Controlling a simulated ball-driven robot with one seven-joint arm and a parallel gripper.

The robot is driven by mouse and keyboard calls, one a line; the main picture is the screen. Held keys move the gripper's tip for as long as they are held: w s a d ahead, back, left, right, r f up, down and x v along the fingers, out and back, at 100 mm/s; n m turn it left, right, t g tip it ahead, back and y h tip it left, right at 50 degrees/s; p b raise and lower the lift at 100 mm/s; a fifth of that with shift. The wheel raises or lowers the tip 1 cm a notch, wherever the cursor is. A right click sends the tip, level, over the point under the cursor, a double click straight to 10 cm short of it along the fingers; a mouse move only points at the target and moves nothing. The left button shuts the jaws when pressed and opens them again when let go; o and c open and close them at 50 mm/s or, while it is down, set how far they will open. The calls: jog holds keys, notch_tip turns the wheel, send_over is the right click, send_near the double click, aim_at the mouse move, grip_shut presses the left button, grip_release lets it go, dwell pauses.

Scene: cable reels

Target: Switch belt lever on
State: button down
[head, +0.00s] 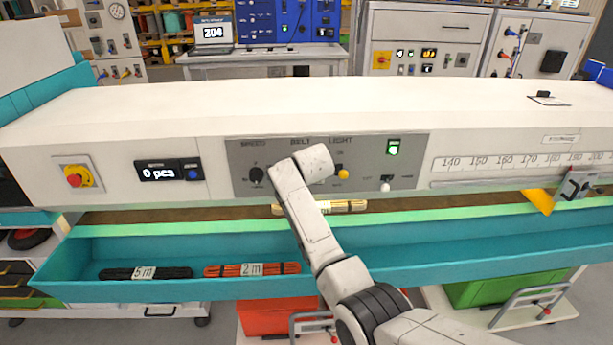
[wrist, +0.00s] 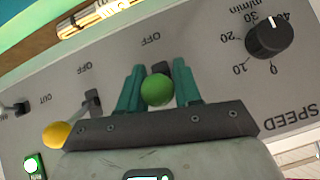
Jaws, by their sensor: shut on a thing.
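The belt lever has a green ball knob (wrist: 157,91) and stands on the grey control panel (head: 240,184) under the BELT label. My gripper (wrist: 158,78) is shut on this knob, with one teal finger on each side of it. An OFF label shows past the fingertips in the wrist view. The lever's exact tilt is hard to tell. In the head view my arm's end hides the belt lever and the fingers.
Close beside the belt lever is a yellow-knobbed lever (head: 343,173). A white-knobbed lever (head: 385,186) is further right, below a lit green indicator (head: 393,148). A black speed dial (head: 256,175) is to the left. A cable bundle (head: 345,207) lies below the panel.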

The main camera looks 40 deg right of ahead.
jog(key=shift+w+r+g+y+p, duration=0.1)
jog(key=shift+r+g+y+p, duration=0.2)
jog(key=shift+g+y+p, duration=0.15)
jog(key=shift+g, duration=0.25)
jog(key=c, duration=0.9)
grip_release()
jog(key=b+v, duration=0.1)
jog(key=v, duration=0.9)
jog(key=shift+s+r, duration=0.25)
jog(key=shift+r, duration=0.05)
